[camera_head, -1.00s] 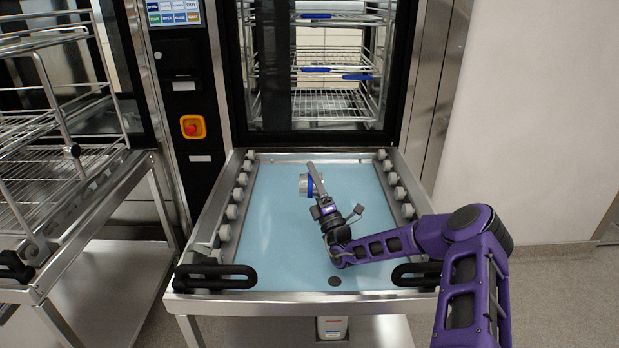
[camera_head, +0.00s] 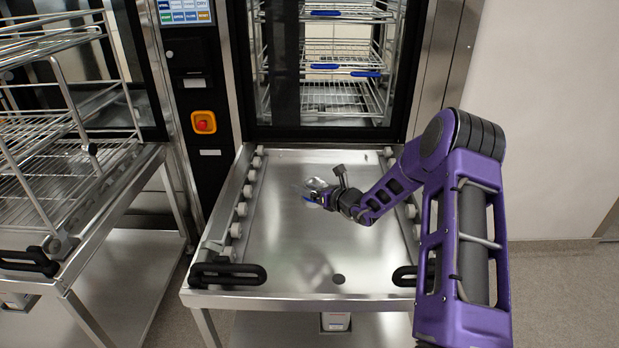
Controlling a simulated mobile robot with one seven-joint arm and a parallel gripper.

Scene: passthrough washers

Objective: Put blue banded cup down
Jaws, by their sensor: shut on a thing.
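The blue banded cup (camera_head: 315,184) shows as a small silvery shape with a bit of blue near it, over the middle of the steel cart top (camera_head: 285,252). My gripper (camera_head: 319,194) reaches in from the right and is shut on the cup. My gripper and wrist partly hide the cup. At this size I cannot tell whether the cup touches the cart top or is held a little above it, nor how far it is tilted.
White rollers (camera_head: 237,229) line the cart's sides, and black handles (camera_head: 228,274) stand at its front. A washer with wire racks (camera_head: 338,97) is behind. Another cart with a wire rack (camera_head: 50,150) stands left. The cart top around the cup is clear.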

